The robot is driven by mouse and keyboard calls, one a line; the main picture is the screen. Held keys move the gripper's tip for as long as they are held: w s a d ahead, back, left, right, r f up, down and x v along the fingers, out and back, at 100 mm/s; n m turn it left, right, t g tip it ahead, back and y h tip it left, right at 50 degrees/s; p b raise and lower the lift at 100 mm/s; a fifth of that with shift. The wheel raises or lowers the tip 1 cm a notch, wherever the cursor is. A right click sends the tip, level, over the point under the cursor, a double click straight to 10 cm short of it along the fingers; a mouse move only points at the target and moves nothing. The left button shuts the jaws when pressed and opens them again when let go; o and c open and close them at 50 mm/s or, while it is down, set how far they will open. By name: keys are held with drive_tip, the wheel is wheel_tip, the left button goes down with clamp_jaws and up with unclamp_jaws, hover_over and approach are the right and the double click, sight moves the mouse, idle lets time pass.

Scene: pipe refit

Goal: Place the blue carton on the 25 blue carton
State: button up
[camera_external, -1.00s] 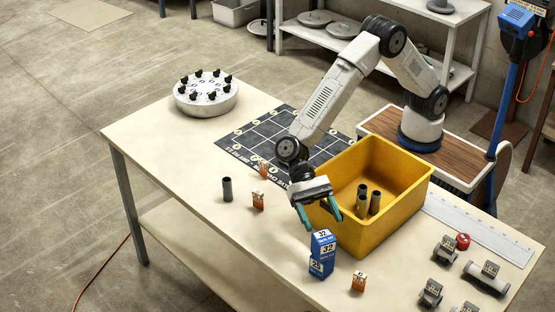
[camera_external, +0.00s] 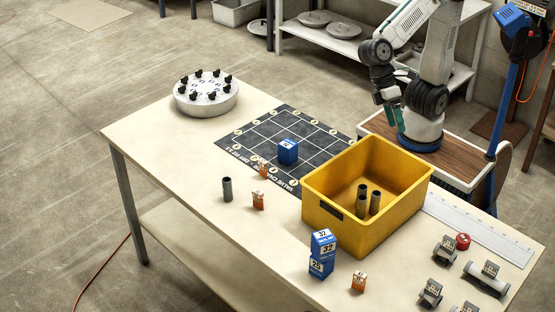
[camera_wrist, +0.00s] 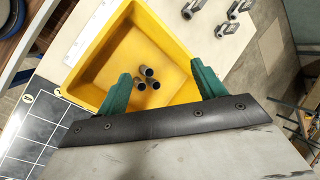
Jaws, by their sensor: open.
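A blue carton marked 32 (camera_external: 323,243) sits on top of the blue carton marked 25 (camera_external: 321,267) near the table's front edge. The upper carton looks slightly turned against the lower one. Another blue carton (camera_external: 288,151) stands on the dark gridded mat (camera_external: 262,129). My gripper (camera_external: 399,122) is drawn back by my base, far from the stack. In the wrist view my gripper (camera_wrist: 166,84) is open, with nothing between its green fingers. No blue carton shows in the wrist view.
Small orange boxes (camera_external: 258,200) and an upright grey pipe (camera_external: 227,189) stand nearby. Metal valve parts (camera_external: 486,277) lie at right. The table's left part is mostly clear.

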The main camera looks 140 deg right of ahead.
drive_tip(key=s+d+f+n+h, duration=0.1)
drive_tip(key=s+d+n+h, duration=0.2)
drive_tip(key=s, duration=0.5)
drive_tip(key=s+d+f+n+h, duration=0.2)
drive_tip(key=s+d+n, duration=0.2)
drive_tip(key=s, duration=0.5)
drive_tip(key=shift+s+d+t+h, duration=0.3)
drive_tip(key=shift+d+h, duration=0.1)
drive_tip(key=shift+d, duration=0.3)
drive_tip(key=shift+w, duration=0.1)
